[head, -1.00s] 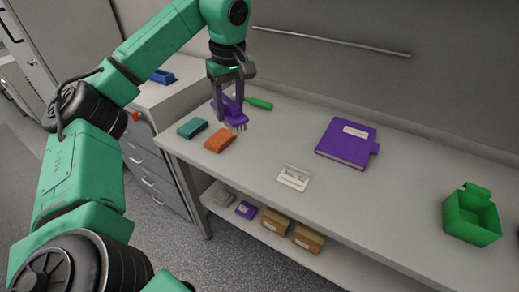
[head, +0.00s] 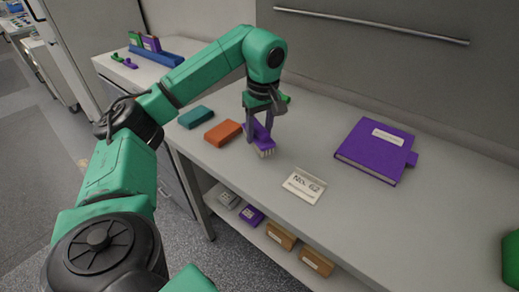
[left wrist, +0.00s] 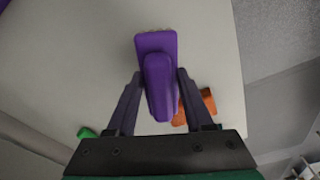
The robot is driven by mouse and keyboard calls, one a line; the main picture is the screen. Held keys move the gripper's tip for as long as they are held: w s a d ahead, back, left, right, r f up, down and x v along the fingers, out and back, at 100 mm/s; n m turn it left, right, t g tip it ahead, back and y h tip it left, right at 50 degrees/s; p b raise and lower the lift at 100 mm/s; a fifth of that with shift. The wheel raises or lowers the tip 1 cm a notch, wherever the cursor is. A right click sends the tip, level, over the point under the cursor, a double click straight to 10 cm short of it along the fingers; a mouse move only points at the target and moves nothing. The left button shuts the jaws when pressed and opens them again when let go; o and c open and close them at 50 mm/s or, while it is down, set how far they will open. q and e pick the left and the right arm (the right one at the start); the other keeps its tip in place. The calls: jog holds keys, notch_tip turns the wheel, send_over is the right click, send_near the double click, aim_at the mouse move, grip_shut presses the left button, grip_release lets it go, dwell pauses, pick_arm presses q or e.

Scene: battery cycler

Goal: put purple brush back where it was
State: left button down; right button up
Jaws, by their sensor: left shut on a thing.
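The purple brush (head: 262,140) hangs bristles down from my left gripper (head: 262,124), over the bench between the orange block and the No. 62 sign. In the left wrist view the brush (left wrist: 157,75) has its handle between the two fingers of my left gripper (left wrist: 160,88), which is shut on it. The bristles look close to the bench top; whether they touch it I cannot tell. My right gripper is not in view.
On the bench (head: 440,220) lie a teal block (head: 195,116), an orange block (head: 222,133), a No. 62 sign (head: 303,186) and a purple binder (head: 375,150). A green container (head: 511,258) is at the right edge. A blue rack (head: 157,56) stands on the back-left cabinet.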

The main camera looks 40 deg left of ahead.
aim_at(258, 141)
pick_arm(q)
jog(key=f, duration=0.3)
jog(key=shift+s, duration=0.25)
jog(key=shift+f, duration=0.35)
jog(key=shift+w+f, duration=0.1)
jog(key=shift+f, duration=0.1)
jog(key=shift+c, duration=1.4)
grip_release()
jog(key=r, duration=0.4)
jog(key=d+r, duration=0.1)
jog(key=r, duration=0.1)
jog(key=shift+r, duration=0.4)
jog(key=r+p, duration=0.1)
jog(key=r, duration=0.1)
jog(key=r+p, duration=0.3)
jog(key=shift+s+d+r, duration=0.25)
jog(key=shift+s+r, duration=0.05)
jog(key=shift+s, duration=0.05)
